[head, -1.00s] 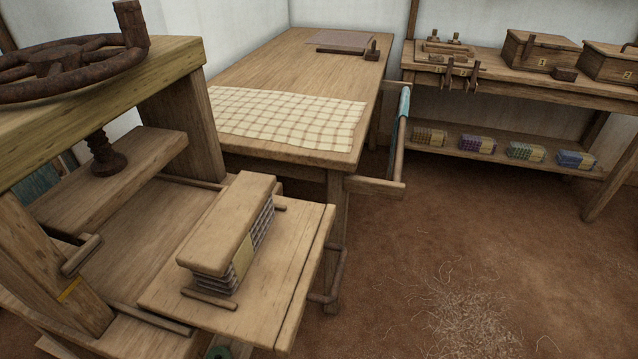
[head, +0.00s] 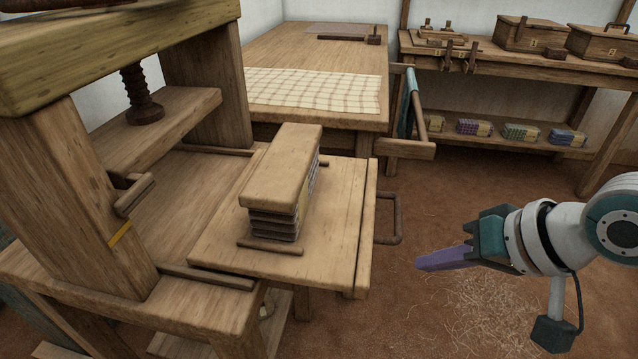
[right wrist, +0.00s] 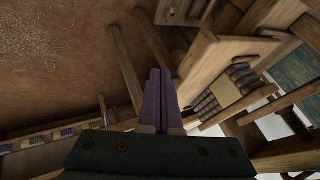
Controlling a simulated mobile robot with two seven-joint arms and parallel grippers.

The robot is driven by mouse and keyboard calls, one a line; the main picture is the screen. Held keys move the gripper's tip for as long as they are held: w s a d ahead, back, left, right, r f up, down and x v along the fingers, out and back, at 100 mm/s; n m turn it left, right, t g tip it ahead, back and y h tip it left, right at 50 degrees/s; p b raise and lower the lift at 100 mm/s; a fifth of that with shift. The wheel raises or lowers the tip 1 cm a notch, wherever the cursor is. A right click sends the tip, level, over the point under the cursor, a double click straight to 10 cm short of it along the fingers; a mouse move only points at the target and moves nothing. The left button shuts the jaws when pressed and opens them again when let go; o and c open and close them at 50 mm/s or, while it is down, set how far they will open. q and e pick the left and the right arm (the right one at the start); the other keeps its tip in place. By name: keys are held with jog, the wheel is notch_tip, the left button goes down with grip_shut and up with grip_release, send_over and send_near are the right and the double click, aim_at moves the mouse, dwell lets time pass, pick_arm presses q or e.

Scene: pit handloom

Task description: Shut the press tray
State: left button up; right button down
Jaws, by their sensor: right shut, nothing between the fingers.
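The press tray (head: 340,235) is pulled out from the wooden press frame (head: 60,190), its front board facing right in the head view. A stack of folded cloth (head: 275,222) with a thick wooden block (head: 285,165) on top sits on it. A dark U-shaped handle (head: 398,220) shows at the front board. My right gripper (head: 425,263) is shut and empty, to the right of the tray and apart from it. In the right wrist view its purple fingers (right wrist: 158,75) are together, with the tray and stack (right wrist: 210,105) beyond, to the right. My left gripper is not in view.
A table (head: 300,50) with checked cloth (head: 315,90) stands behind the tray, its side rail (head: 415,148) jutting right. A bench (head: 480,60) with boxes and a lower shelf of cloth bundles is at the back right. The floor right of the tray is open, with loose fibres.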

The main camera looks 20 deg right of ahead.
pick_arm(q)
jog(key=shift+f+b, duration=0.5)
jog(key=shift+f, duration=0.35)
pick_arm(e)
jog(key=w+a+f, duration=0.1)
jog(key=w+a, duration=0.1)
jog(key=w+a+f, duration=0.1)
jog(key=a, duration=0.1)
jog(key=shift+w+f, duration=0.15)
jog(key=shift+w, duration=0.2)
jog(key=shift+a, duration=0.1)
